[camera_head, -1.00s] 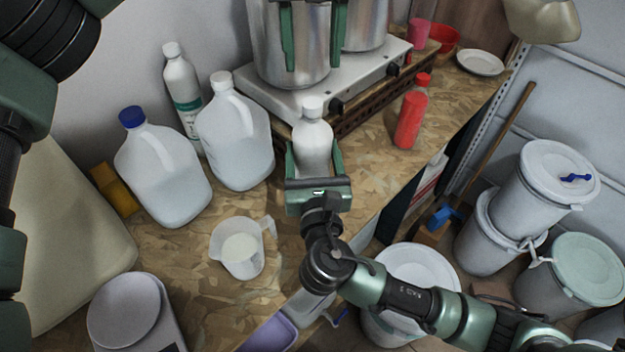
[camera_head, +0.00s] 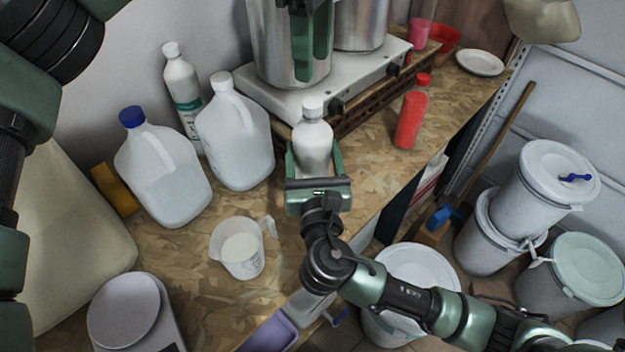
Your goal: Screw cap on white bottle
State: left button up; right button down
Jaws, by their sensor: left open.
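The white bottle (camera_head: 313,148) stands upright on the wooden worktop, in front of the hotplate. A white cap (camera_head: 312,107) sits on its neck; how tightly cannot be seen. My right gripper (camera_head: 315,165) is shut around the bottle's body, one green finger on each side. My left gripper (camera_head: 311,65) points down from the top edge with its green fingers apart and empty. It shows above the cap in the picture, in front of the steel pot, and is clear of the cap. Its upper part is out of frame.
Two big jugs (camera_head: 160,175) (camera_head: 235,140) and a green-labelled bottle (camera_head: 182,90) stand left. A measuring cup (camera_head: 240,250) stands nearer. The hotplate (camera_head: 270,97) is behind, a red bottle (camera_head: 411,118) to the right. Bare worktop lies between cup and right gripper.

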aim_at(312, 102)
pick_arm(q)
jog(key=shift+f, duration=4)
grip_shut()
